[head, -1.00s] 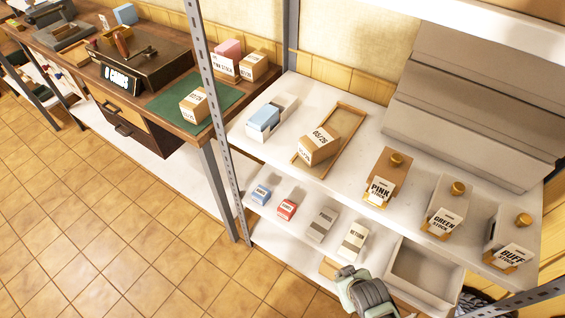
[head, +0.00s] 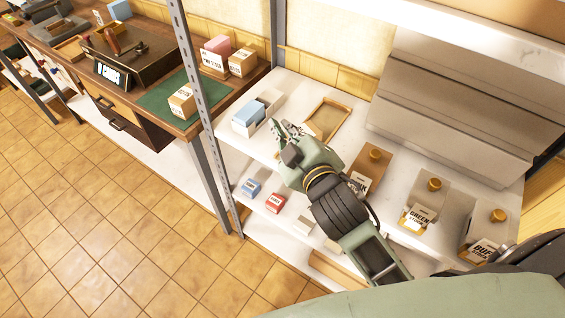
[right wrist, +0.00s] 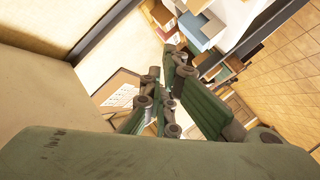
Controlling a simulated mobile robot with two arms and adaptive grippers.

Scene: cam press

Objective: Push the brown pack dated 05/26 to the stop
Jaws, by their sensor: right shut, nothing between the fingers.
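My right gripper (head: 288,131) is shut and empty, over the upper white shelf at the near left side of the shallow wooden tray (head: 347,106). The brown pack dated 05/26 is hidden behind the gripper in the head view. In the right wrist view a brown pack with a printed white label (right wrist: 120,93) shows just left of the fingers (right wrist: 170,75); its date is not readable, and I cannot tell whether the fingers touch it. The visible far part of the tray is empty, with its raised end rim there. My left gripper is not in view.
A blue pack in a white holder (head: 248,113) stands left of the tray. Brown stock boxes, including GREEN (head: 425,205), stand to the right. Another brown pack (head: 182,101) sits on the green mat. A metal post (head: 198,90) rises at the shelf's left.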

